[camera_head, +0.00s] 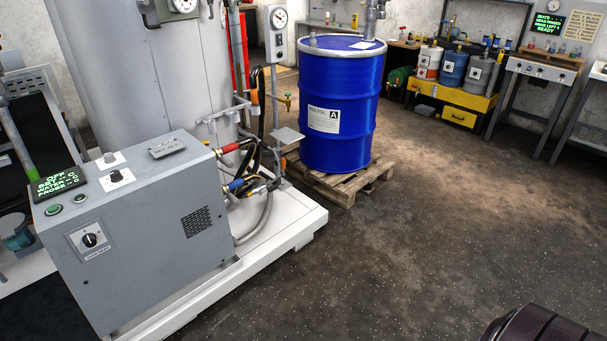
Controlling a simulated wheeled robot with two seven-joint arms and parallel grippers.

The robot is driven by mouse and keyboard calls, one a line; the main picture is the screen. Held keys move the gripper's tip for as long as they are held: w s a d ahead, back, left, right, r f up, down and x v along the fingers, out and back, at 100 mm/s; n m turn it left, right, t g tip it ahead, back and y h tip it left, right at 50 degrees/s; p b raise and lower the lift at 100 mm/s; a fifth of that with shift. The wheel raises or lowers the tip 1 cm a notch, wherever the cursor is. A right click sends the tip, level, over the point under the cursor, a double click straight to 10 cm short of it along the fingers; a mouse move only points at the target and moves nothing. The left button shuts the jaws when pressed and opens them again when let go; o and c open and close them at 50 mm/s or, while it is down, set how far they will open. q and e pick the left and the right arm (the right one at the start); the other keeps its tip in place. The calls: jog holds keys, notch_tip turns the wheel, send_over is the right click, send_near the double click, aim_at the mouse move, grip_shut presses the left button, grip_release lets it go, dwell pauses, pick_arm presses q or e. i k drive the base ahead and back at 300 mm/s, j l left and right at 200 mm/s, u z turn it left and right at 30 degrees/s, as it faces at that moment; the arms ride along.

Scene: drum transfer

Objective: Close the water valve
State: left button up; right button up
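On the right side of the grey control cabinet (150,235) is a cluster of pipes and hoses. It carries a red handle or fitting (230,147) and a blue one (237,184) below it. An orange piece (254,97) sits higher up, and a small brass tap (287,97) stands out to its right. No label names the water valve, and I cannot tell which of these it is or whether any is open or shut. Neither of my grippers is in view.
A blue drum (340,105) stands upright on a wooden pallet (338,185) behind the pipes. The cabinet sits on a white platform (275,240) with a raised edge. Benches with small drums (453,68) line the back right. The dark floor (430,230) at centre right is clear.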

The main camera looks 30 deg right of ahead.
aim_at(275, 187)
jog(key=i+l+z, duration=0.2)
jog(key=i+l, duration=0.25)
jog(key=i+l+z, duration=0.25)
jog(key=i, duration=0.3)
jog(key=i+l+z, duration=0.2)
jog(key=i+l, duration=0.15)
jog(key=i, duration=0.15)
